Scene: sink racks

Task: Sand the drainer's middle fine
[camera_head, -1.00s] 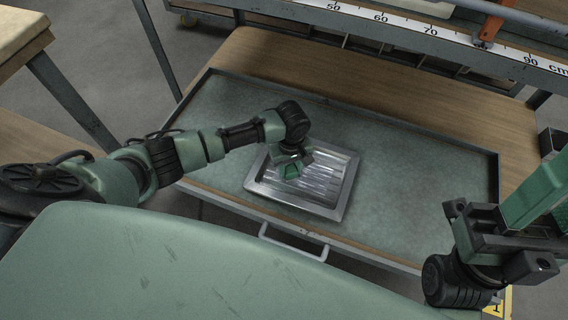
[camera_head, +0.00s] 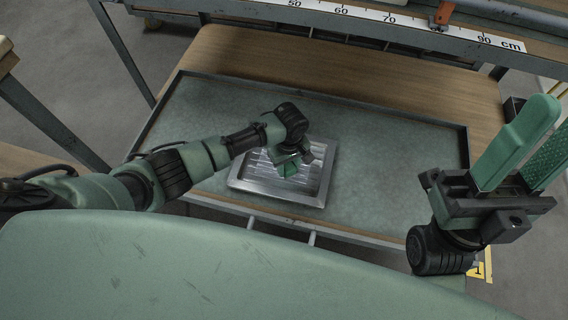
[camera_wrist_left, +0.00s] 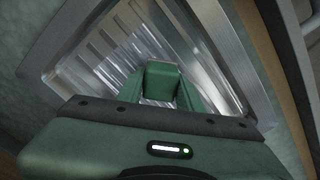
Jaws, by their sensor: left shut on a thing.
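The drainer (camera_head: 275,194) is a shiny metal tray with a raised rim and a ridged middle, lying on the grey-green worktop. My left gripper (camera_head: 290,167) is over its middle, pointing down. In the left wrist view the gripper (camera_wrist_left: 160,92) is shut on a small green block (camera_wrist_left: 162,76), held over the ridges of the drainer (camera_wrist_left: 98,62). Whether the block touches the ridges I cannot tell. My right gripper (camera_head: 520,150) is raised at the right, away from the drainer, its two green fingers apart and nothing seen between them.
The worktop (camera_head: 390,165) has a dark raised edge and is clear around the drainer. A wooden surface (camera_head: 330,85) lies behind it, below a bar with a centimetre scale (camera_head: 400,22). A drawer-like handle (camera_head: 280,225) shows at the front.

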